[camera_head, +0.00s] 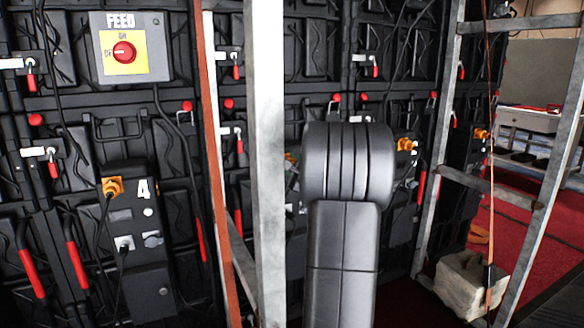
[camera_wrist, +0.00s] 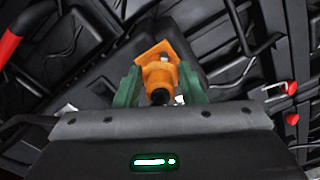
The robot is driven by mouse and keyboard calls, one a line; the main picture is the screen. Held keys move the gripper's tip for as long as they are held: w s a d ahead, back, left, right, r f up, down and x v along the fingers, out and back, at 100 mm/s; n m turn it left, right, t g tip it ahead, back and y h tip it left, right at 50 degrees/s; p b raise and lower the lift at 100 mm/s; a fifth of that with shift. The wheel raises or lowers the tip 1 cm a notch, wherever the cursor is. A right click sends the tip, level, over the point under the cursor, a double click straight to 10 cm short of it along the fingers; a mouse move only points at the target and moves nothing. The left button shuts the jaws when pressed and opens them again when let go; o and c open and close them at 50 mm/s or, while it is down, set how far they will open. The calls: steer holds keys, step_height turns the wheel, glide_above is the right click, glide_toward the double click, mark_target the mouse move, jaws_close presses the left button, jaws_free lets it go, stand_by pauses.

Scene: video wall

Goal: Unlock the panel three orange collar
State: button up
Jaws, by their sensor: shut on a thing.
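In the wrist view, an orange collar (camera_wrist: 158,54) with a flat flange and a round, dark-centred front sits between the two green fingers of my gripper (camera_wrist: 160,82). The gripper is shut on the collar, one finger on each side. In the head view my arm hides the gripper. A sliver of an orange part (camera_head: 291,157) shows at the arm's left edge; I cannot tell whether it is the same collar. No panel number three is readable. The panel marked 4 (camera_head: 148,270) stands at left with its own orange collar (camera_head: 113,187) and a black cable.
A metal upright (camera_head: 265,150) and an orange-red post (camera_head: 212,150) stand left of my arm. A metal ladder frame (camera_head: 450,110) and a pale weight block (camera_head: 468,280) are at right. Another orange collar (camera_head: 405,145) shows right of the arm. The FEED switch box (camera_head: 130,47) is upper left.

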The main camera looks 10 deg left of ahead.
stand_by(0.3)
steer(key=o, duration=1)
steer(key=p+v, duration=0.2)
steer(key=v, duration=1.1)
steer(key=shift+s+d, duration=0.25)
steer(key=shift+s, duration=0.1)
steer(key=b+x, duration=0.2)
steer(key=x, duration=1.2)
steer(key=shift+s, duration=0.1)
